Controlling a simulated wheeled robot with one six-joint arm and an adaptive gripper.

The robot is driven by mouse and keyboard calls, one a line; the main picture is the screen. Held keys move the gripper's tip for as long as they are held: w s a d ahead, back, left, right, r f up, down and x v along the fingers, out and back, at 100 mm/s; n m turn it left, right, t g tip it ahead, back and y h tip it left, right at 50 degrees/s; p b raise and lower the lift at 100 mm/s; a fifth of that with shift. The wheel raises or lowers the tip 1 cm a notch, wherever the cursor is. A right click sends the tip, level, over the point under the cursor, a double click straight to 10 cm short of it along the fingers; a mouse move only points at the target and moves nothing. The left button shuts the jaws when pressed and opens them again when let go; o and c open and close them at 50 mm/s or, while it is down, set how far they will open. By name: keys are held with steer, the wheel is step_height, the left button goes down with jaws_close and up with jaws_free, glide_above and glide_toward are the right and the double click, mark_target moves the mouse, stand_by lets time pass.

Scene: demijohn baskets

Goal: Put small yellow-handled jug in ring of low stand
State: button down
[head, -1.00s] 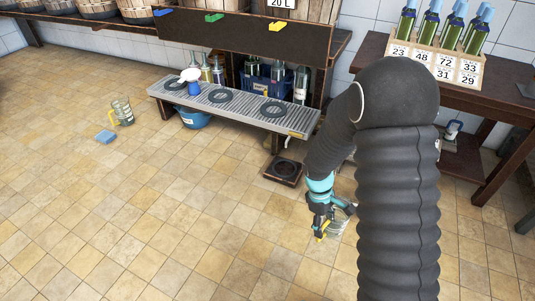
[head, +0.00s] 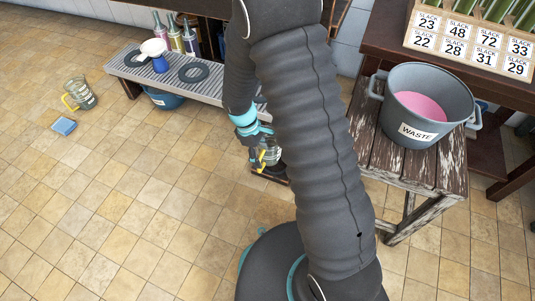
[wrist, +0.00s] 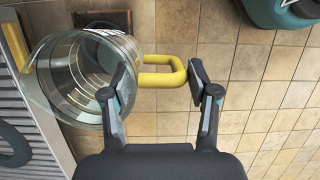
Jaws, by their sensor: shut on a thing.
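The small clear glass jug (wrist: 62,85) hangs from my gripper (wrist: 160,80), which is shut on its yellow handle (wrist: 160,58). In the head view my gripper (head: 262,150) and the jug (head: 272,157) are in front of the low stand, partly hidden by my arm. The low stand is a dark brown square block on the floor; its edge (head: 256,170) shows beside the jug. In the wrist view the low stand (wrist: 118,18) lies beyond the jug, its ring largely covered by the jug. I cannot tell how high the jug is above it.
A slatted bench (head: 118,66) with dark rings stands behind. A larger yellow-handled jug (head: 80,93) and a blue sponge (head: 64,126) are on the floor at left. A grey WASTE bucket (head: 400,120) stands on a wooden stool (head: 392,170) at right. The tiled floor between is clear.

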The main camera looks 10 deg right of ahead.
step_height(320, 180, down, 14)
steer(key=r+b, duration=0.1)
steer(key=b, duration=0.2)
steer(key=w+d+f, duration=0.1)
steer(key=w+d, duration=0.3)
steer(key=w, duration=0.2)
steer(key=shift+w, duration=0.3)
steer(key=shift+d+f, duration=0.1)
steer(key=shift+f, duration=0.15)
steer(key=shift+c, duration=1.4)
jaws_free()
